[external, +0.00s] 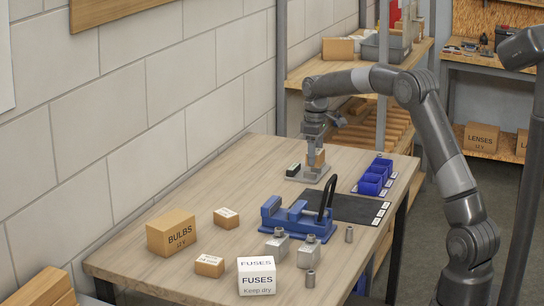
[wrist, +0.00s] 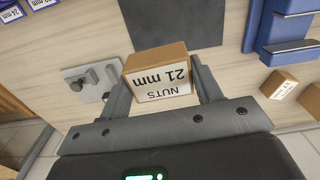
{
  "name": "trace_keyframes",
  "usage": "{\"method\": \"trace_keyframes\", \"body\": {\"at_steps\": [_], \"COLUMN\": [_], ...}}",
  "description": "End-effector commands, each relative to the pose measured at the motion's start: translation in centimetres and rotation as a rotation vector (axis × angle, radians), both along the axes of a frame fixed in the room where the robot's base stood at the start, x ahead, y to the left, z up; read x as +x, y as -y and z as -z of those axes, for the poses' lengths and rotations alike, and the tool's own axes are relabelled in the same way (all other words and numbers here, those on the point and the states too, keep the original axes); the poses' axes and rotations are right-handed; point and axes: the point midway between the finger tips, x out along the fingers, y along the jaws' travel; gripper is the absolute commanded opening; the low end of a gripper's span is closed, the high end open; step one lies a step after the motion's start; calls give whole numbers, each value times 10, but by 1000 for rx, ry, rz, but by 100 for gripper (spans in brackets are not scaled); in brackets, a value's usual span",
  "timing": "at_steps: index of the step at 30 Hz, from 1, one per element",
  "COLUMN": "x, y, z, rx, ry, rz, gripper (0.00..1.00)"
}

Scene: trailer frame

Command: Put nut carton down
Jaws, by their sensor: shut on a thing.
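The nut carton, a small brown box with a white label reading NUTS 21 mm (wrist: 160,84), sits between the two fingers of my gripper (wrist: 162,88). In the external view the carton (external: 316,158) is under my gripper (external: 315,148), at the far part of the wooden table. My gripper is shut on the carton's sides. The carton shows over or just beside a grey plate (external: 308,175); I cannot tell whether it touches anything below. In the wrist view a grey plate with a peg-like part (wrist: 90,84) lies left of the carton.
A dark mat (external: 343,206), a blue vise (external: 297,222) and blue bins (external: 373,178) stand nearby on the table (external: 170,275). A BULBS carton (external: 171,233), small cartons and a white FUSES box (external: 257,276) are nearer. The left back tabletop is clear.

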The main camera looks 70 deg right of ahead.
Motion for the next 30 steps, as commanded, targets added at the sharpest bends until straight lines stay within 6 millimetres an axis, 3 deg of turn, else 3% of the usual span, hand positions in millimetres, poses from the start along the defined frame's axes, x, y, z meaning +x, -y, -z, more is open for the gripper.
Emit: {"method": "trace_keyframes", "body": {"at_steps": [1,6,14,24,30], "x": [20,65,96,148,169], "y": [-9,-33,-56,-107,-127], "z": [1,3,10,55,71], "rx": [-1,-2,-2,-1,-2], "ry": [2,1,-1,-2,-1], "rz": [2,30,47,47,49], "gripper": [29,29,29,29,29]}}
